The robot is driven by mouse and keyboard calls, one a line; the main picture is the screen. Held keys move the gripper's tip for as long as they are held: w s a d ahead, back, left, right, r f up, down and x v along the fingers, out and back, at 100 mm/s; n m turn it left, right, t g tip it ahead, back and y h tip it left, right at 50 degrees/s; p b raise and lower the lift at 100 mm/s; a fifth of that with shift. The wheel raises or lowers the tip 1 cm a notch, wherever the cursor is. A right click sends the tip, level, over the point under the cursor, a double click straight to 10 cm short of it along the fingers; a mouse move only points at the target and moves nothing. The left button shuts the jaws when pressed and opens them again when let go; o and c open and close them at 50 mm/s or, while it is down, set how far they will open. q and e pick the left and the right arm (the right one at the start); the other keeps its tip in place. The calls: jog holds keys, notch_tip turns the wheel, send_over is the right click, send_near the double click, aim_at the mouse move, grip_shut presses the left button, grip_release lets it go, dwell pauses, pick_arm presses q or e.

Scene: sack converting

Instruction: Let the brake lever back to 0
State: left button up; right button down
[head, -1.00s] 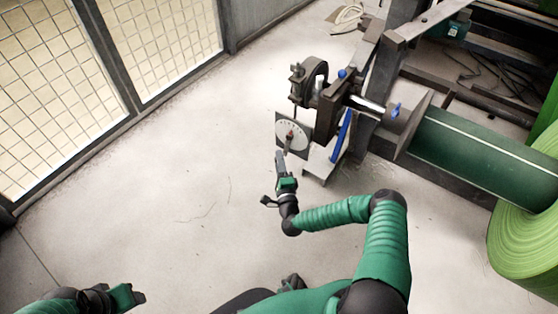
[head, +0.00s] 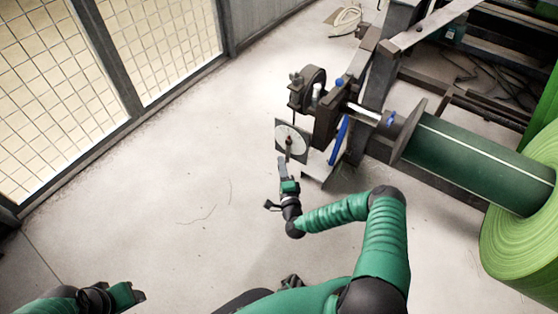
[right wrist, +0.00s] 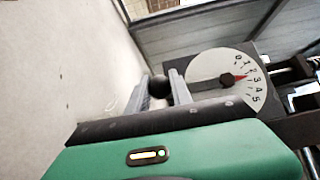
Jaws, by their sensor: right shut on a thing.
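The brake's white dial (right wrist: 218,72) carries the numbers 0 to 5, and its red pointer (right wrist: 241,77) lies around 2 to 3. The dial also shows in the head view (head: 286,136). The lever's shaft is mostly hidden. In the head view my right gripper (head: 282,165) is just below the dial. My left gripper (head: 130,294) is low at the left, away from the brake; its jaws are unclear.
A brake stand with a blue handle (head: 339,140) stands right of the dial. A green roller (head: 470,165) and a large green roll (head: 525,245) lie to the right. A mesh fence (head: 60,90) runs along the left. The floor (head: 180,170) between is clear.

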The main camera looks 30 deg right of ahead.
jog(key=s+d+r+n+g+p, duration=0.2)
jog(key=s+n+g+p, duration=0.3)
jog(key=p, duration=1.3)
jog(key=shift+s+d+r+g+y, duration=0.4)
jog(key=shift+s+g, duration=0.6)
jog(key=shift+s, duration=0.1)
jog(key=c, duration=1.1)
grip_release()
jog(key=shift+c, duration=0.2)
